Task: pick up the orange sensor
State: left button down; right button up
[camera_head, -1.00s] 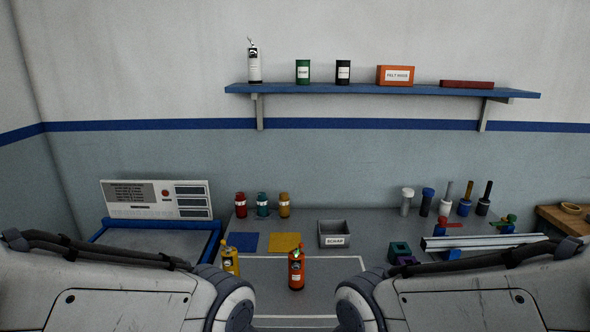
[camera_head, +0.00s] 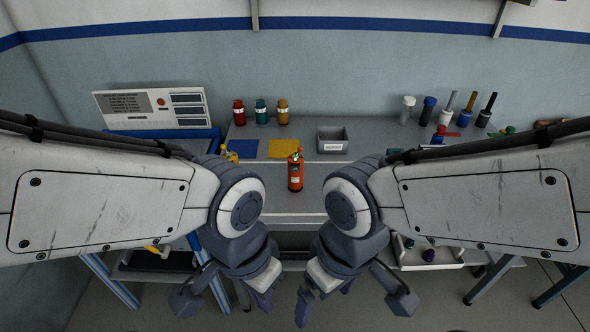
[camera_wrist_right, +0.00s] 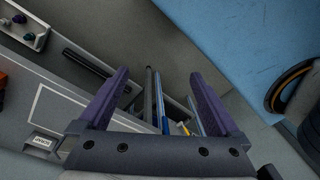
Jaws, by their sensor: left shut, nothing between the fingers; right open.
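The orange sensor (camera_head: 295,172) stands upright on the grey workbench, a bottle-like orange body with a dark label and a green mark near its top. A sliver of orange at the left edge of the right wrist view may be it. My left gripper (camera_head: 262,300) is shut and empty, low in front of the bench. My right gripper (camera_head: 326,298) is open and empty beside it, also in front of the bench edge; its spread purple fingers show in the right wrist view (camera_wrist_right: 160,76). Both are apart from the sensor.
Several bottles and tools line the back. The bench around the sensor is clear.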

aim_at(295, 179)
jog(key=k, duration=1.2)
jog(key=u, duration=1)
jog(key=i, duration=1.45)
jog(key=z, duration=0.55)
jog(key=i, duration=0.45)
jog(key=z, duration=0.5)
